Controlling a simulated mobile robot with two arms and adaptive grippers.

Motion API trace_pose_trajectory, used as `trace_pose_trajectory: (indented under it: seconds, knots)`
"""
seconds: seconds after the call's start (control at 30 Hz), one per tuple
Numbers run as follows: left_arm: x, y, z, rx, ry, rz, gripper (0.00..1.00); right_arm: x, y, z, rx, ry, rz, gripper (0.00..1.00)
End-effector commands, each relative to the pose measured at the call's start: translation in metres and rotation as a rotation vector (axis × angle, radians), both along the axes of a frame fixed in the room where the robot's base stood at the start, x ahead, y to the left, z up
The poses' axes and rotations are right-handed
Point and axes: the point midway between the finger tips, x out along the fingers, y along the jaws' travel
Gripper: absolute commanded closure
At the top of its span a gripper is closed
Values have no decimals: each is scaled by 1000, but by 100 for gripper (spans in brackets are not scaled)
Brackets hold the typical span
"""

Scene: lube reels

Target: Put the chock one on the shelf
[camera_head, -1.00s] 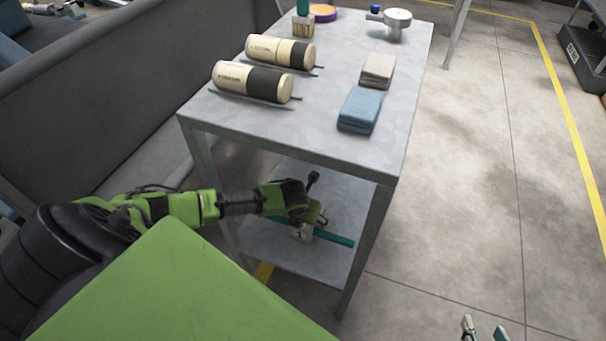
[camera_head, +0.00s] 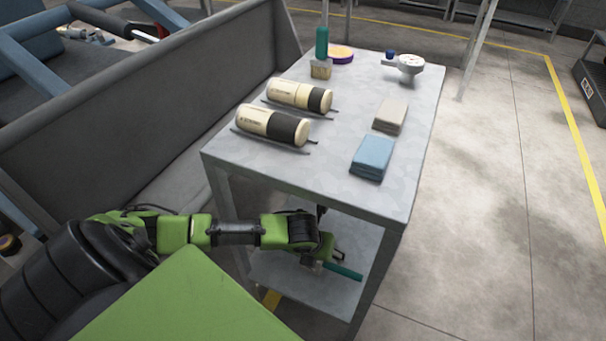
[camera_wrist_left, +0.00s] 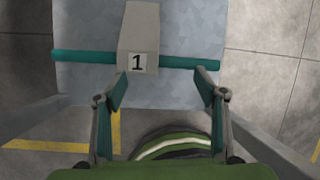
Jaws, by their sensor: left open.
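The chock one is a pale grey block (camera_wrist_left: 138,38) with a black "1" on a white label in the left wrist view. A teal bar (camera_wrist_left: 190,62) runs crosswise at it, sticking out on both sides. The chock appears to rest on the lower shelf (camera_wrist_left: 85,22) of the grey table. My left gripper (camera_wrist_left: 162,88) is open and empty, its fingertips just short of the chock and close to the bar. In the head view the left gripper (camera_head: 328,258) is over the lower shelf (camera_head: 300,287), mostly hiding the chock; the teal bar (camera_head: 345,272) shows beside it. My right gripper is not in view.
The table top (camera_head: 300,174) is above my left forearm. A table leg (camera_head: 375,275) stands right of the gripper.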

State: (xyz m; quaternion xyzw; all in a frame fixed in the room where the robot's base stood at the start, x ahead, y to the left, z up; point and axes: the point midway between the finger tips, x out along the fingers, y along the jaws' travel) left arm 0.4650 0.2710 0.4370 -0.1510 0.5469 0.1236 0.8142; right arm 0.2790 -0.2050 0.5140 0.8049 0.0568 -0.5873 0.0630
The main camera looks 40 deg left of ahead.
Motion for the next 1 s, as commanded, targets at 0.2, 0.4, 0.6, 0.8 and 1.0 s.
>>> trace_pose_trajectory:
  seconds: [0.2,0.4,0.6,0.8,1.0]
  knots:
    - [-55,-101,18,-389,25,576,35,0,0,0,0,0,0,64]
    - [-99,-122,47,-677,71,1264,35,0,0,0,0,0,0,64]
    - [-149,-95,67,-845,67,1989,35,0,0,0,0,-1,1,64]
    - [-181,-69,75,-889,13,2376,35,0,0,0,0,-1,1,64]
    - [-185,-65,76,-895,2,2430,35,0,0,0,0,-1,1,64]
